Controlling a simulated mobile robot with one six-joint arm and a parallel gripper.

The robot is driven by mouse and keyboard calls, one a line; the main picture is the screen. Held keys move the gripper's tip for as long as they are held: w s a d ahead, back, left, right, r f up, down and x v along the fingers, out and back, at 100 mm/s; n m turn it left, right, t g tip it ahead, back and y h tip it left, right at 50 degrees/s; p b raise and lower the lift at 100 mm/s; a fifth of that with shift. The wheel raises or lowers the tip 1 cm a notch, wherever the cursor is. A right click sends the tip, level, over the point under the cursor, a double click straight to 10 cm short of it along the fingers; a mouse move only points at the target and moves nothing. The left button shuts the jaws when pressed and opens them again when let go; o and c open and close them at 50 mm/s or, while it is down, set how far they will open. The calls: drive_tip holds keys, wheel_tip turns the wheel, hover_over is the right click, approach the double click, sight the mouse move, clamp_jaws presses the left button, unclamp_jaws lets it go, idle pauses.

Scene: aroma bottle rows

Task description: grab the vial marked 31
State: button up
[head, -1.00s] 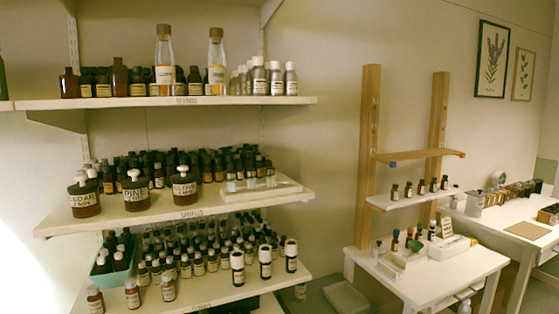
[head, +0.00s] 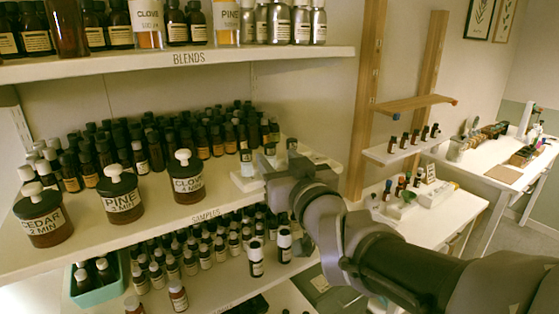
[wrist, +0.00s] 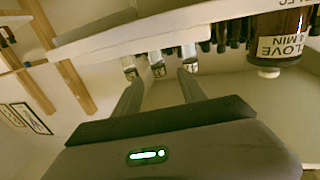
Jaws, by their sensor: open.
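In the wrist view, which is upside down, the left vial (wrist: 129,67), the middle vial (wrist: 158,66) and the right vial (wrist: 190,60) hang in a row from the tray. Their labels are too small to read, so I cannot tell which is marked 31. My gripper (wrist: 160,82) is open and empty, its two fingers pointing toward the vials. In the head view my gripper (head: 280,170) is by the tray and partly hides it.
Dark bottles crowd the middle shelf left of the tray. The large clove jar (head: 188,178) stands close to the tray, with the pine jar (head: 121,196) and cedar jar (head: 43,216) further left. The blends shelf (head: 190,60) is overhead. Several bottles stand on the shelf below.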

sight(272, 154)
drive_tip(key=x, duration=0.3)
drive_tip(key=f+x, duration=0.1)
drive_tip(key=x, duration=0.1)
drive_tip(key=shift+d, duration=0.1)
drive_tip(key=shift+s+r, duration=0.15)
drive_tip(key=shift+r, duration=0.05)
drive_tip(key=shift+c, duration=0.9)
clamp_jaws()
